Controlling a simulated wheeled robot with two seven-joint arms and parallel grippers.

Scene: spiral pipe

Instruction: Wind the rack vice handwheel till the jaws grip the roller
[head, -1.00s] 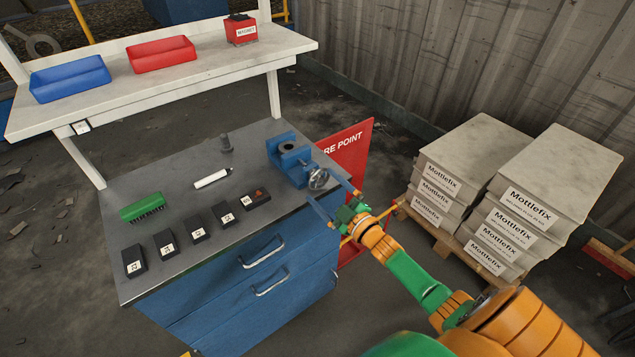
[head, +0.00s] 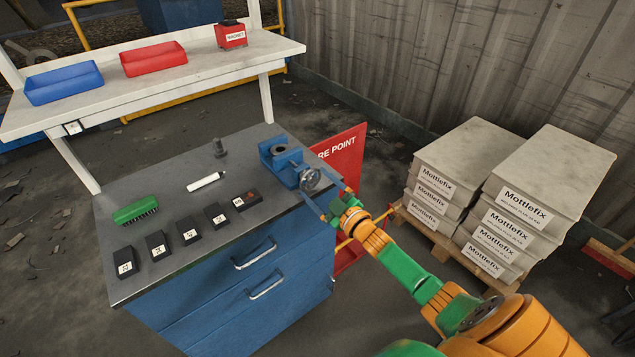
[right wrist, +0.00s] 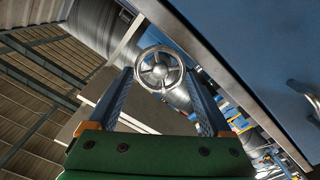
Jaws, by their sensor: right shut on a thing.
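The blue rack vice (head: 284,163) stands at the right end of the bench top. Its silver spoked handwheel (head: 311,180) faces my right arm. In the right wrist view the handwheel (right wrist: 160,69) sits between the two fingertips. My right gripper (head: 315,182) is shut on the handwheel's rim, one finger on each side; it also shows in the right wrist view (right wrist: 160,75). A dark round shape, perhaps the roller (head: 279,149), shows in the top of the vice. I cannot tell whether the jaws touch it. My left gripper is out of view.
Blue, red bins and a red box (head: 230,35) stand on the shelf. A red sign (head: 345,155) and stacked bags (head: 447,170) stand right.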

